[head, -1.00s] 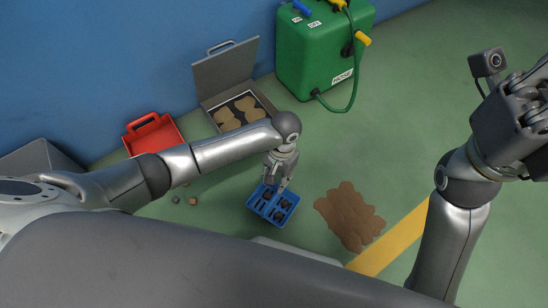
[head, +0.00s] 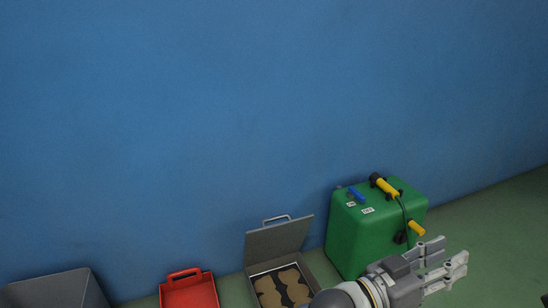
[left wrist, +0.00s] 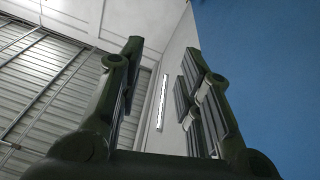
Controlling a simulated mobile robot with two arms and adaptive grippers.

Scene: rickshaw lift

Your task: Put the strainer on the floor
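The left wrist view also shows the left gripper (left wrist: 160,85) open, with nothing between the fingers, pointing at a wall and ceiling. No strainer shows in either view now. The green floor (head: 490,235) shows at the right and along the bottom edge.
A green box (head: 355,240) with a yellow-handled hose stands by the blue wall (head: 200,120). An open grey case (head: 275,240) with brown pieces, a red tray (head: 190,292) and a grey bin (head: 60,290) line the wall. Floor at the right is clear.

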